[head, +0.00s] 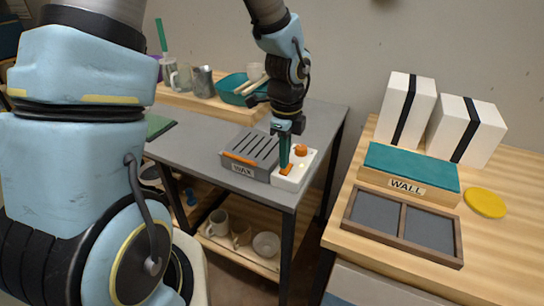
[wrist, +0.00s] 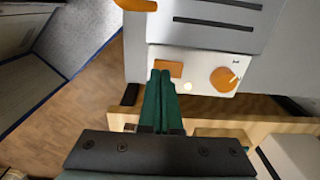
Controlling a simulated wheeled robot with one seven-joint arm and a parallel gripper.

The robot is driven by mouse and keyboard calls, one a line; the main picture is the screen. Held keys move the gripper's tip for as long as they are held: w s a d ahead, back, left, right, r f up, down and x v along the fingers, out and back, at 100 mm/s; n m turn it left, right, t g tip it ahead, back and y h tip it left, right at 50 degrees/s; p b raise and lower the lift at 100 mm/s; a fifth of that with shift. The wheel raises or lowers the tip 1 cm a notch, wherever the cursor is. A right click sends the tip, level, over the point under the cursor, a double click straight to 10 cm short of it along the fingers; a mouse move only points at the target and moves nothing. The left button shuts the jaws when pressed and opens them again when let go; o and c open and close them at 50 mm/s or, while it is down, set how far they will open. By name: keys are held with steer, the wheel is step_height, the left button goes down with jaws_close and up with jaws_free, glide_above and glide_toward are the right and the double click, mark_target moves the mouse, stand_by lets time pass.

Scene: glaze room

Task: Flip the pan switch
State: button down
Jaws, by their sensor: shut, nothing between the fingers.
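The wax pan (head: 237,161) is a grey slotted box with a WAX label and an orange strip, near the front corner of the grey table. A white control box (head: 293,183) sits at its right side, with an orange rectangular switch (head: 286,170) and a round orange knob (head: 301,150). The wrist view also shows the switch (wrist: 168,69) and the knob (wrist: 223,79). My gripper (head: 285,163) points down with its green fingers together and empty. Its tips (wrist: 160,74) are right at the switch and overlap its left edge in the wrist view; I cannot tell whether they touch.
Behind the pan, a wooden board (head: 190,99) holds jugs and a teal bowl (head: 236,88). Mugs and a bowl stand on the lower shelf (head: 240,255). The wooden table at right carries white boxes (head: 406,108), a WALL block (head: 410,170) and a divided tray (head: 402,228).

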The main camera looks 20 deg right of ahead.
step_height(320, 180, up, 6)
steer(key=p, duration=0.5)
steer(key=shift+f, duration=0.2)
steer(key=a+r+n, duration=0.4)
steer(key=a+n, duration=0.8)
steer(key=w+a+r+n+t, duration=0.1)
steer(key=a+r+n, duration=0.3)
steer(key=a+n, duration=0.9)
steer(key=shift+a+n+t, duration=0.2)
steer(key=shift+n+t, duration=0.1)
steer(key=shift+w, duration=0.1)
